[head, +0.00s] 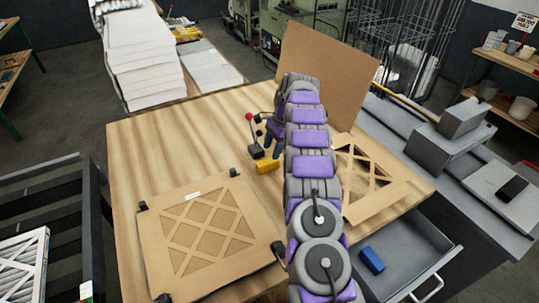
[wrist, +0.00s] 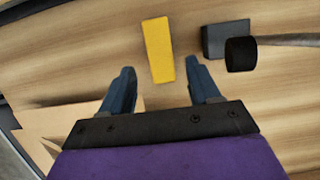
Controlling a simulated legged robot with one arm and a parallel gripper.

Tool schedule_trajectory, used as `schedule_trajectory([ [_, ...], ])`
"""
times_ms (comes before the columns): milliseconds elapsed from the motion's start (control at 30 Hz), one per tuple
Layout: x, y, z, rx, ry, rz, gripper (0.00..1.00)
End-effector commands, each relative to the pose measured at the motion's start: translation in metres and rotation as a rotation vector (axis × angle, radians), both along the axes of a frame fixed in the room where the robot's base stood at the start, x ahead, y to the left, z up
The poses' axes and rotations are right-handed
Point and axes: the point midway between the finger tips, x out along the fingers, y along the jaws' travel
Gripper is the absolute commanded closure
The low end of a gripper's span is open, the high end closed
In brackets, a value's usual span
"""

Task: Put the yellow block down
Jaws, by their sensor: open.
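The yellow block (head: 267,166) lies on the wooden table (head: 150,150), near its middle. In the wrist view the yellow block (wrist: 158,49) lies just ahead of my gripper (wrist: 162,80), in line with the space between the fingertips. The two dark blue fingers are apart with nothing held between them. In the head view my gripper (head: 272,140) is beside the block, partly hidden by my own purple and grey arm.
A dark block with a lever (head: 254,150) stands close to the yellow block. A cardboard lattice frame (head: 205,235) lies at the front left. An open drawer (head: 410,255) holds a blue block (head: 371,260). The table's left side is clear.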

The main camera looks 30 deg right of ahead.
Motion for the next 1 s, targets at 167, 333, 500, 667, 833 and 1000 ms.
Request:
schedule_trajectory([
  [167,0.001,-0.007,0.022,-0.001,-0.001,0.001,0.38],
  [333,0.002,-0.012,0.037,-0.002,-0.002,-0.002,0.38],
  [500,0.001,-0.017,0.054,-0.002,0.002,0.000,0.38],
  [667,0.001,-0.018,0.061,0.000,0.002,0.001,0.38],
  [833,0.001,-0.019,0.062,0.000,0.003,0.001,0.38],
  [1000,0.001,-0.017,0.065,-0.001,0.000,0.008,0.38],
])
